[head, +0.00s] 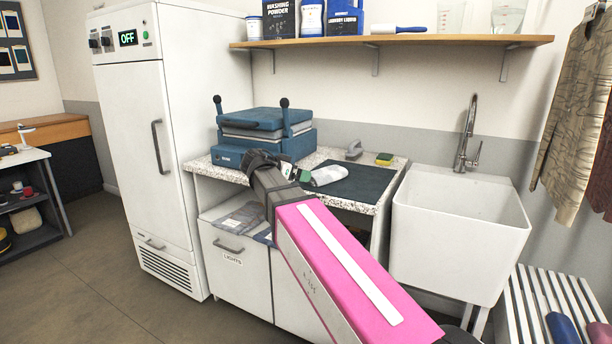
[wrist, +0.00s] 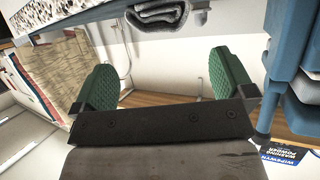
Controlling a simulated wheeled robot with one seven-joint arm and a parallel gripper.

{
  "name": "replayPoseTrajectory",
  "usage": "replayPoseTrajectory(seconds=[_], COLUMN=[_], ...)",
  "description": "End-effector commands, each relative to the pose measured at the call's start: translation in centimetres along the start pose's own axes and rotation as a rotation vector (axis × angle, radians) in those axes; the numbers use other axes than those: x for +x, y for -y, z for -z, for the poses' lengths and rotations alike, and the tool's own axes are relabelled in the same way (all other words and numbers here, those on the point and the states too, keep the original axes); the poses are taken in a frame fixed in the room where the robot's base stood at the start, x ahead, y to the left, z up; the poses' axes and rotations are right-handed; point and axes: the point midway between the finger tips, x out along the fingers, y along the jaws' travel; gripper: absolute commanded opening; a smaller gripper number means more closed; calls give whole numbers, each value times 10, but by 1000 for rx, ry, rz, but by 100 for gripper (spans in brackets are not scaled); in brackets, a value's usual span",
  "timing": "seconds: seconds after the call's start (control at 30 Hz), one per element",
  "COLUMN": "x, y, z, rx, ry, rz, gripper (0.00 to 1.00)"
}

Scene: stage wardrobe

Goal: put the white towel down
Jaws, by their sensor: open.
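The white towel (head: 328,175) looks like a pale grey-white roll lying on the dark mat (head: 350,184) of the speckled counter. My gripper (head: 290,170) is over the counter, at the left end of the towel in the head view. Its green fingers stand wide apart in the wrist view (wrist: 166,72), with nothing between them. My arm hides part of the counter's front.
A blue press (head: 262,133) stands left of the mat, close to my gripper. A sponge (head: 385,158) and a small grey object (head: 354,149) lie behind the mat. A white sink (head: 459,235) is to the right. A shelf (head: 400,41) with bottles hangs above.

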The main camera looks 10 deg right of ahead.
Motion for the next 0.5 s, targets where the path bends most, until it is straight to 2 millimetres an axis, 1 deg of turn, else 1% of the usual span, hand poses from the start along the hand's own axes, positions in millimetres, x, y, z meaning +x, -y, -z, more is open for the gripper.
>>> replayPoseTrajectory(seconds=[0.03, 0.1, 0.2, 0.5], x=[-8, -16, -23, -26], y=[0, 0, 0, 0], z=[0, 0, 1, 0], rx=[0, 0, 1, 0], ry=[-1, -1, -1, -1], rz=[2, 1, 1, -1], gripper=[100, 100, 100, 100])
